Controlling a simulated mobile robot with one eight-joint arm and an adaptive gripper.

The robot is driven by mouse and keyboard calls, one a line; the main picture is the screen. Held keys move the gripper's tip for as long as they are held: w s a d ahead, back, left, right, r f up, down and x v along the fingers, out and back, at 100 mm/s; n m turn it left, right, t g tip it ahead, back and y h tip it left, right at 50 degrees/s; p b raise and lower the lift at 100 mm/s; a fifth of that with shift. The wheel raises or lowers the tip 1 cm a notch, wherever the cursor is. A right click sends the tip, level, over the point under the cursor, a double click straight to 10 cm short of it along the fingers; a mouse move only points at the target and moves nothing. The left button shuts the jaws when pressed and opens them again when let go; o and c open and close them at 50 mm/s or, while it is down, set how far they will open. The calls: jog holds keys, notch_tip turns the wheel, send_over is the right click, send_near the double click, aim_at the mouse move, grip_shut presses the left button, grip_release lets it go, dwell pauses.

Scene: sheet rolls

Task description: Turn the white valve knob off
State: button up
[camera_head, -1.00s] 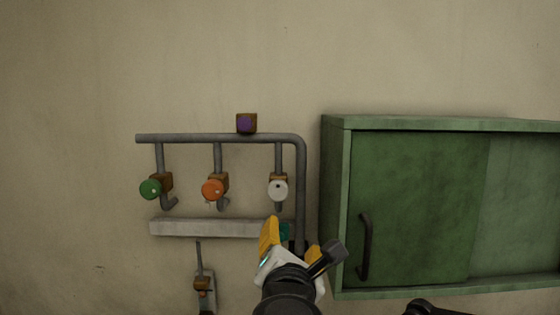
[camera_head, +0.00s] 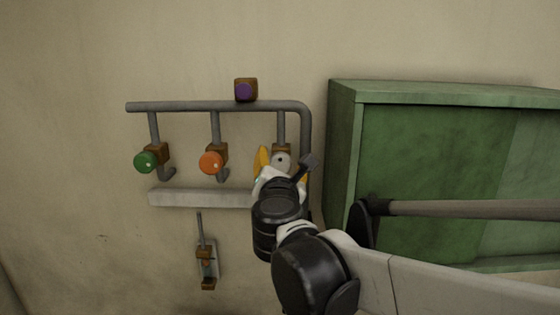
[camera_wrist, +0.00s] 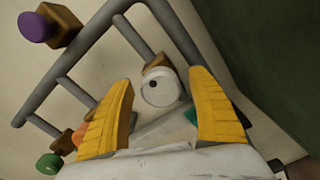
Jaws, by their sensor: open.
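The white valve knob (camera_head: 281,160) is the rightmost of three knobs under the grey pipe, with a dark spot on its face. It also shows in the wrist view (camera_wrist: 160,87). My gripper (camera_head: 282,166) is in front of it from below, its yellow fingers on either side of it in the picture. In the wrist view my gripper (camera_wrist: 166,112) is open and empty, with the white knob beyond and between the fingertips. I cannot tell whether a finger touches it.
A green knob (camera_head: 146,161) and an orange knob (camera_head: 211,162) sit to the left. A purple-faced block (camera_head: 246,90) is on top of the pipe (camera_head: 190,106). A pale ledge (camera_head: 195,197) runs below. A green cabinet (camera_head: 343,140) stands close on the right. A small lever switch (camera_head: 206,258) is lower left.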

jog(key=shift+w, duration=0.25)
jog(key=c, duration=1.2)
jog(key=shift+o, duration=0.2)
jog(key=shift+m, duration=0.4)
jog(key=m+b, duration=0.1)
jog(key=m, duration=0.2)
jog(key=shift+f+m, duration=0.1)
jog(key=shift+m, duration=0.3)
jog(key=m+b, duration=0.1)
jog(key=m, duration=0.3)
jog(key=shift+d+m, duration=0.1)
jog(key=shift+m, duration=0.2)
jog(key=m, duration=0.4)
jog(key=shift+b, duration=0.4)
jog(key=m, duration=0.4)
jog(key=shift+f+m, duration=0.1)
jog(key=shift+m, duration=0.2)
